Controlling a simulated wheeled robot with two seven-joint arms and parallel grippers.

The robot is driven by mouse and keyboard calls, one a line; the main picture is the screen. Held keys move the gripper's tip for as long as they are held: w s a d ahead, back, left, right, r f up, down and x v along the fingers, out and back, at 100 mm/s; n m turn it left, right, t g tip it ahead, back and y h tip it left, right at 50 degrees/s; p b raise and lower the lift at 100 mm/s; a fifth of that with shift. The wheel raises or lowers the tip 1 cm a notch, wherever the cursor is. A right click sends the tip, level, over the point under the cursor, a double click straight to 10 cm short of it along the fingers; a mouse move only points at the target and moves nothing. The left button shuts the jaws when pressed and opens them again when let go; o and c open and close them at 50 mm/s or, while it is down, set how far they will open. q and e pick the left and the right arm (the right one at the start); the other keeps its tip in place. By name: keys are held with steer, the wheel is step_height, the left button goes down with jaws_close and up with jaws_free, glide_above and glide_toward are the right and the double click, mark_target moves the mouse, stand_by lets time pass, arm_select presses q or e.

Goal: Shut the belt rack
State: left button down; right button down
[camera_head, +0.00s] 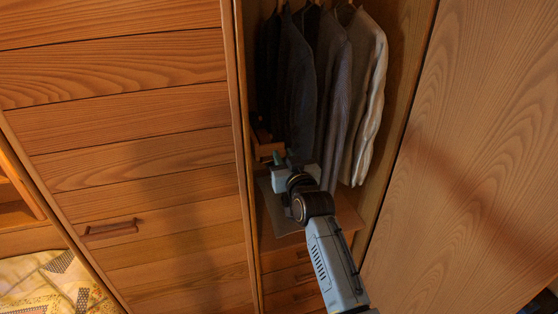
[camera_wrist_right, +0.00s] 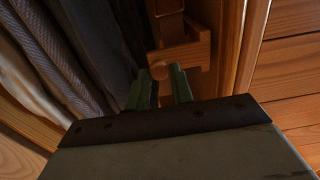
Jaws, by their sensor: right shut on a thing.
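The belt rack (camera_head: 266,148) is a wooden piece inside the open wardrobe, at the left wall beside the hanging clothes. In the right wrist view the belt rack (camera_wrist_right: 186,53) shows its wooden front with a round knob, close to the wardrobe's side frame. My right gripper (camera_head: 279,160) reaches into the wardrobe at the rack's front end. In the right wrist view the two green fingers of my right gripper (camera_wrist_right: 163,75) are on either side of the knob and shut on it. The fingertips partly hide the knob. My left gripper is not in view.
Several dark and light garments (camera_head: 335,90) hang right of the rack. A shelf (camera_head: 278,215) and drawers (camera_head: 290,278) lie below. A closed wooden door (camera_head: 140,180) is at left and a large wooden panel (camera_head: 470,160) at right. A patterned bed (camera_head: 45,285) is at lower left.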

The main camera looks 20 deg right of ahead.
steer(key=c, duration=1.2)
jaws_free()
steer(key=shift+c, duration=0.2)
steer(key=shift+s, duration=0.1)
steer(key=s+b, duration=0.1)
steer(key=s, duration=1.2)
steer(key=shift+s+a, duration=0.15)
steer(key=shift+a, duration=0.15)
